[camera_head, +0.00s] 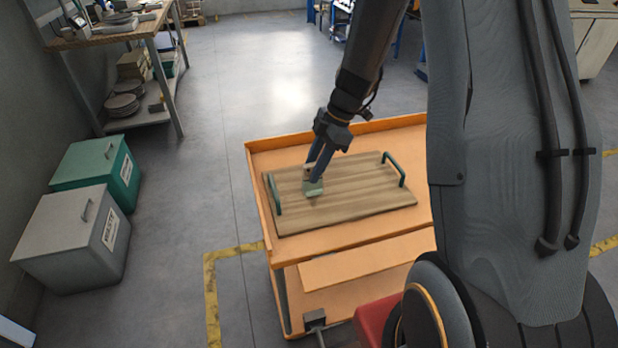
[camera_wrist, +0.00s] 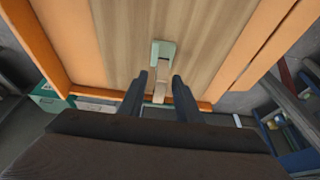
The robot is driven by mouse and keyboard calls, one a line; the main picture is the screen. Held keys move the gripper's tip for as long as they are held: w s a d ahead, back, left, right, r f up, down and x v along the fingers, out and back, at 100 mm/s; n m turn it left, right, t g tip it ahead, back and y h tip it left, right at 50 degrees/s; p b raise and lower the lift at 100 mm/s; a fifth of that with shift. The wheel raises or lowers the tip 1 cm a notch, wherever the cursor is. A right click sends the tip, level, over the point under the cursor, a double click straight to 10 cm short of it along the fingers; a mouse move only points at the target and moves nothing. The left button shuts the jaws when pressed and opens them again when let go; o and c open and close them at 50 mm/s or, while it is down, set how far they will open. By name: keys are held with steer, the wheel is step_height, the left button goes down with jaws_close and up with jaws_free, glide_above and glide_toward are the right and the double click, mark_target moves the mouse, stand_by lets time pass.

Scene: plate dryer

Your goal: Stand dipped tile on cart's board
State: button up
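The tile, pale green with a bare tan part, shows in the head view (camera_head: 314,188) on the left part of the board. In the wrist view the tile's green part (camera_wrist: 163,50) lies beyond my fingertips, and its tan part extends back between the fingers. The wooden board (camera_head: 350,195) with two green handles lies on the orange cart (camera_head: 262,158). My gripper (camera_head: 314,174) points down at the tile. In the wrist view my gripper (camera_wrist: 160,76) is open, with gaps visible on both sides of the tan part. The tile's exact tilt is hard to tell.
The board's handles stand up at its left (camera_head: 276,194) and right (camera_head: 394,168) ends. Most of the board is bare. A green bin (camera_head: 95,172) and a grey bin (camera_head: 70,238) stand on the floor at left, below a workbench (camera_head: 120,28) with shelves.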

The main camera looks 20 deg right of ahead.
steer(key=b+v, duration=0.1)
steer(key=v, duration=0.6)
steer(key=s+a+m+h, duration=0.3)
steer(key=s+m+h, duration=0.1)
steer(key=s+m, duration=1.4)
steer(key=shift+s+r, duration=0.3)
steer(key=shift+s, duration=0.1)
